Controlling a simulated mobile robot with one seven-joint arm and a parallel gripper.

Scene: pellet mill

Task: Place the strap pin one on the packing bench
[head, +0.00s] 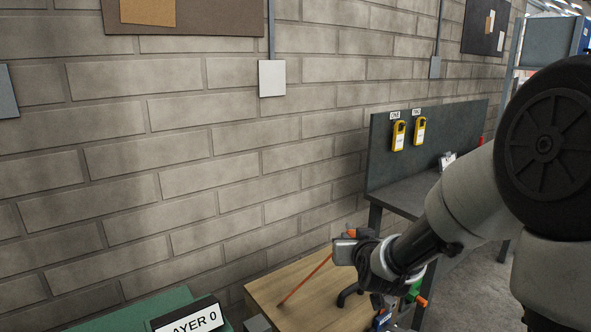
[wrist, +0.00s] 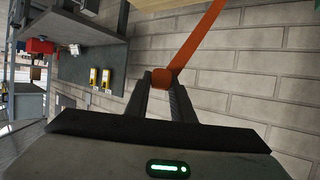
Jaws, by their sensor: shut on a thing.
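My gripper (head: 345,247) is shut on an orange piece with a long thin shaft or strap, which I take to be strap pin one (head: 306,280). In the wrist view, the fingers (wrist: 163,88) close on its blocky orange end, and a flat orange length (wrist: 200,42) runs up and out of the picture. In the head view the orange length slants down and left over a wooden-topped bench (head: 265,287), likely the packing bench. I cannot tell whether its lower end touches the wood. My gripper hides part of the bench.
A green surface with a black-and-white sign (head: 190,320) stands at lower left. A grey bench with a backboard (head: 378,150) holds two yellow devices (head: 398,135) behind my arm. Black, blue and green items crowd the wooden bench's right side. A block wall (head: 200,150) stands behind.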

